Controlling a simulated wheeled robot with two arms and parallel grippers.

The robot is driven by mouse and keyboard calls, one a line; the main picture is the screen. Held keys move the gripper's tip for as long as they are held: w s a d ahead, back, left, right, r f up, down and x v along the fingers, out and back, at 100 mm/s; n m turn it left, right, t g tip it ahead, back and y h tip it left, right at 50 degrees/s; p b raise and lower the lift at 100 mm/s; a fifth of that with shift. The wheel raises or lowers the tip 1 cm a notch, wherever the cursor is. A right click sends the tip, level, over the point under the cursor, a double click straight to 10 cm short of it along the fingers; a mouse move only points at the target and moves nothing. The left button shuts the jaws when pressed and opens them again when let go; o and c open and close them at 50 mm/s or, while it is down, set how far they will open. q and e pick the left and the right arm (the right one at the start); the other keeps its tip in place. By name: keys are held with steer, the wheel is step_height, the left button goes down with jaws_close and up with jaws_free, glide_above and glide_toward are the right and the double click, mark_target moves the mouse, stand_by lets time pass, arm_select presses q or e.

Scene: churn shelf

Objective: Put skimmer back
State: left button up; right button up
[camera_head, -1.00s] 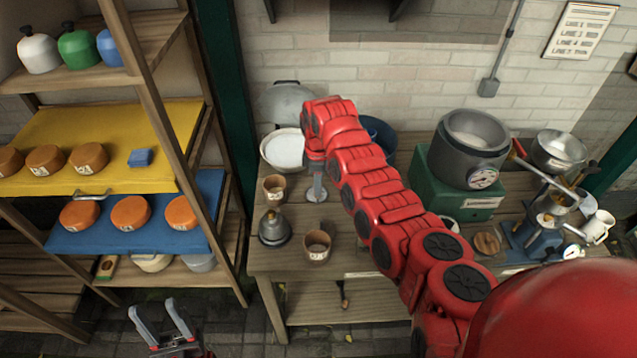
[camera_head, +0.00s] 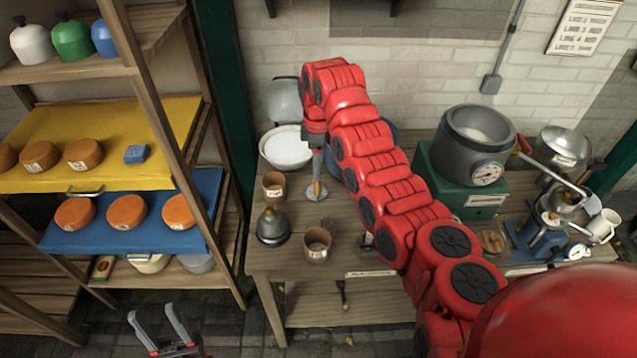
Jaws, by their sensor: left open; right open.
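My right gripper (camera_head: 317,172) points down over the back left of the workbench, and its jaws are too small and overlapped to see well. Just below it is a flat pale metal disc (camera_head: 310,194) with a brown-orange upright part. This may be the skimmer, but I cannot tell for sure, nor whether the fingers touch it. A thin tool with a dark handle (camera_head: 342,293) shows below the bench's front edge. My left gripper (camera_head: 160,325) is open and empty at the bottom left, in front of the shelf. My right arm hides the middle of the bench.
Near the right gripper are a white basin (camera_head: 287,148), two brown cups (camera_head: 273,186) (camera_head: 317,246) and a dark bell-shaped weight (camera_head: 272,229). A grey pot (camera_head: 476,141) stands on a green block at right. Shelves (camera_head: 140,50) with cheeses stand at left.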

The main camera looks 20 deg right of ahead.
step_height(320, 180, up, 5)
steer(key=shift+r+b, duration=0.15)
steer(key=shift+b, duration=0.35)
